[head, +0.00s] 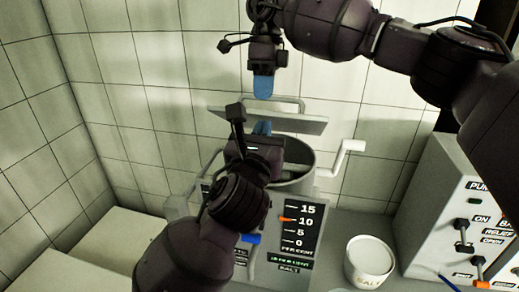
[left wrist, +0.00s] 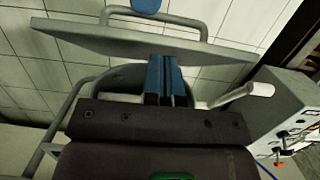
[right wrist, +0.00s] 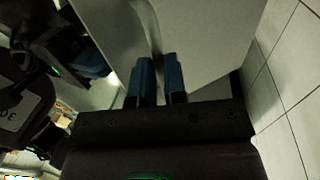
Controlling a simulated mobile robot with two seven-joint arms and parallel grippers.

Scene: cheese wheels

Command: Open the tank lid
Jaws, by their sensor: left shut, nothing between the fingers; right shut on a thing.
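The grey tank (head: 328,188) stands against the tiled wall, its round opening partly showing, with a black percent scale (head: 303,222) on its front. The flat grey lid (head: 300,124) is above the tank opening, apart from the rim and tilted; it also shows in the left wrist view (left wrist: 110,42). My right gripper (head: 264,88) is shut on the lid's bar handle (head: 297,100), seen between the blue fingers in the right wrist view (right wrist: 158,72). My left gripper (head: 262,128) is shut and empty at the lid's near lower edge; contact is unclear. My left arm hides part of the tank.
A white crank (head: 346,150) sticks out at the tank's right. A white salt tub (head: 370,262) and a control panel box (head: 450,205) with switches stand to the right. A pale ledge (head: 115,235) lies at the left.

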